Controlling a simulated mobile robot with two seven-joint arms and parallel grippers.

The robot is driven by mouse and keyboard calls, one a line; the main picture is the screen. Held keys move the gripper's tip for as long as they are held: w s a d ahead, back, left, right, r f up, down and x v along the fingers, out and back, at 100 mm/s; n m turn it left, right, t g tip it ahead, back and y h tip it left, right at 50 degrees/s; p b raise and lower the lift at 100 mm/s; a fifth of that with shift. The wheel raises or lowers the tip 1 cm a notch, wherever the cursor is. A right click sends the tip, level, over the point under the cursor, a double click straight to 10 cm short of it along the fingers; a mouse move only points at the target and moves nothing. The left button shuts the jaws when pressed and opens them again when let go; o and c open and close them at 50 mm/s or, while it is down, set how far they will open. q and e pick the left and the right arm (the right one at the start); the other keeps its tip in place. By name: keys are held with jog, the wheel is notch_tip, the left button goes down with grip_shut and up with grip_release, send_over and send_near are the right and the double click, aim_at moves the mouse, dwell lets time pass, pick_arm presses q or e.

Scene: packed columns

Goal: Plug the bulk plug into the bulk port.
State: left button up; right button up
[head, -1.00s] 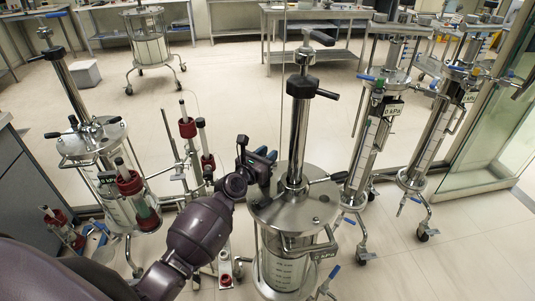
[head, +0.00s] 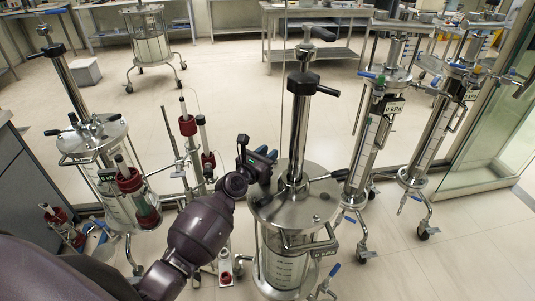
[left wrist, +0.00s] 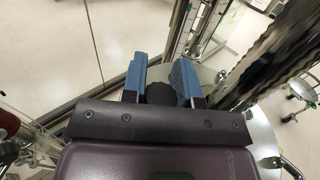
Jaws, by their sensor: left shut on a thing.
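My left gripper (head: 268,160) is beside the shaft of the central steel column, just above its round lid (head: 300,207). In the left wrist view its two blue fingers (left wrist: 161,80) stand on either side of a dark rounded thing (left wrist: 160,93) and are shut on it. This may be the bulk plug, but most of it is hidden and I cannot tell for sure. I cannot make out the bulk port in either view. My right gripper is not in view.
Another packed column (head: 95,135) stands at the left, beside a stand with red clamps (head: 187,125). Two slanted columns (head: 372,140) (head: 433,135) on wheeled stands are at the right, near a glass panel (head: 490,130).

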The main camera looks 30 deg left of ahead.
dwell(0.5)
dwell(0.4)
pick_arm(q)
jog(key=shift+f, duration=0.15)
dwell(0.4)
jog(key=shift+f, duration=0.15)
